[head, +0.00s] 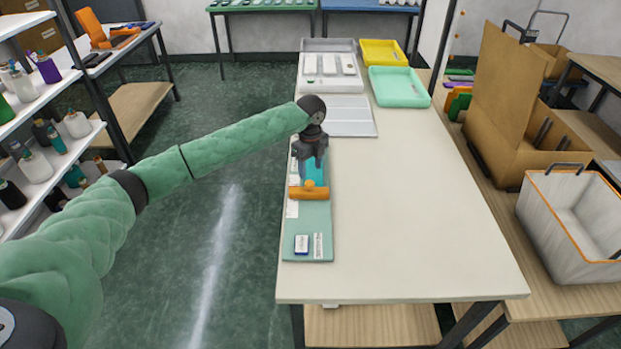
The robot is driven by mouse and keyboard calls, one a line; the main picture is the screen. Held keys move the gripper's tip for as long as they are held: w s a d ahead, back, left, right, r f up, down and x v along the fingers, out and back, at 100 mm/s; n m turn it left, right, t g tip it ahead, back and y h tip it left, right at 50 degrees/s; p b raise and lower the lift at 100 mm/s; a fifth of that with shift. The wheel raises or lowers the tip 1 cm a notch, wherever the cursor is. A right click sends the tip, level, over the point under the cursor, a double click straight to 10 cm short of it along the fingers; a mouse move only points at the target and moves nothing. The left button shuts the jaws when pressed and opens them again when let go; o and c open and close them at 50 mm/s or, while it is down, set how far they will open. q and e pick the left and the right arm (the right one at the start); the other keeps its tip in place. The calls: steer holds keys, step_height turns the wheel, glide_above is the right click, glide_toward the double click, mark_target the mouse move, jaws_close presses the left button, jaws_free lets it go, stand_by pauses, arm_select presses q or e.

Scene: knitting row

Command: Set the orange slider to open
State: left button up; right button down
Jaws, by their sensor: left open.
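The orange slider (309,193) sits across a long teal-green board (313,218) on the left edge of the cream table. A small white and blue label block (302,243) and a printed strip (318,246) are at the board's near end. My left gripper (309,172) points down over the board, just behind the slider, with its fingers apart. From this view I cannot tell whether the fingers touch the slider. The gripper and wrist hide part of the board's far half. My right gripper is not in view.
The cream table (420,230) is clear to the right of the board. Behind it are a pale grey sheet (348,116), a mint tray (399,87), a yellow tray (383,53) and a grey tray (331,86). A white bin (570,225) stands at the right.

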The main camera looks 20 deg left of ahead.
mark_target(309, 183)
arm_select(q)
steer(key=shift+s+a+f+p, duration=0.1)
steer(key=shift+f+p, duration=0.45)
steer(key=shift+f, duration=0.9)
steer(key=shift+a+f+p, duration=0.1)
steer(key=shift+f+p, duration=0.4)
steer(key=shift+f, duration=0.9)
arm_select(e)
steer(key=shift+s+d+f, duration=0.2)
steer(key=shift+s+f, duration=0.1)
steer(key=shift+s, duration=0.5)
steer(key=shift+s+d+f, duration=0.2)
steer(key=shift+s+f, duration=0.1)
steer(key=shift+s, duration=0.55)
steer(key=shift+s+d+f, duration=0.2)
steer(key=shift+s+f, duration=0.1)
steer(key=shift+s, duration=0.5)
arm_select(q)
jaws_close()
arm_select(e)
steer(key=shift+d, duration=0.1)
